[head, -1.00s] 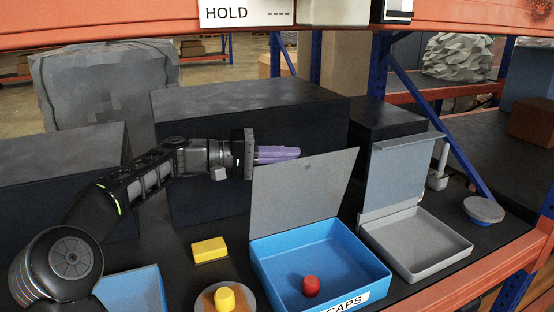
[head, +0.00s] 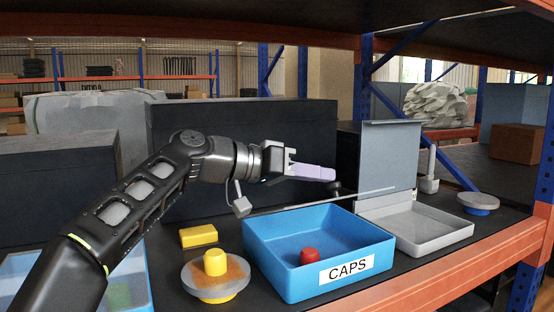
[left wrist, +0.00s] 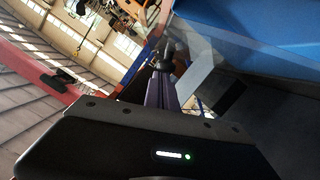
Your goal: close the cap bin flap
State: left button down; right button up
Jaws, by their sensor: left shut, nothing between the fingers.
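The blue cap bin (head: 388,262), labelled CAPS, stands open at the front of the shelf in the head view. A red cap (head: 309,256) lies inside it. Its flap (head: 300,204) shows nearly edge-on as a thin pale strip over the bin's back; its exact angle is unclear. My left gripper (head: 333,174) is shut and empty, just above and behind the flap. A small dark rounded thing (head: 335,187) shows by the fingertips; I cannot tell what it is. In the left wrist view the purple fingers (left wrist: 162,72) are together, with blue bin surface (left wrist: 265,25) at upper right.
A grey bin (head: 445,242) with an upright flap (head: 392,152) stands right of the blue bin. A yellow block (head: 198,236), a round stand with a yellow knob (head: 215,262) and a grey-topped disc (head: 478,201) sit nearby. Dark boxes (head: 180,125) stand behind.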

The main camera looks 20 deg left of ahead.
pick_arm(q)
jog(key=s+d+f+m+b, duration=0.1)
jog(key=f+m+b, duration=0.1)
jog(key=f+b, duration=0.2)
jog(key=s+d+f+m+t+y+b, duration=0.1)
jog(key=d+f+m+b, duration=0.1)
jog(key=f+b, duration=0.3)
jog(key=shift+s+b, duration=0.4)
jog(key=shift+b, duration=0.85)
pick_arm(e)
notch_tip(320, 180, down, 14)
jog(key=w+d, duration=0.1)
jog(key=w, duration=0.1)
jog(key=shift+d+t, duration=0.3)
jog(key=shift+d, duration=0.1)
pick_arm(q)
jog(key=shift+d+f+y, duration=0.1)
jog(key=shift+f+y, duration=0.05)
jog(key=shift+y, duration=0.15)
pick_arm(e)
jog(key=shift+r, duration=0.1)
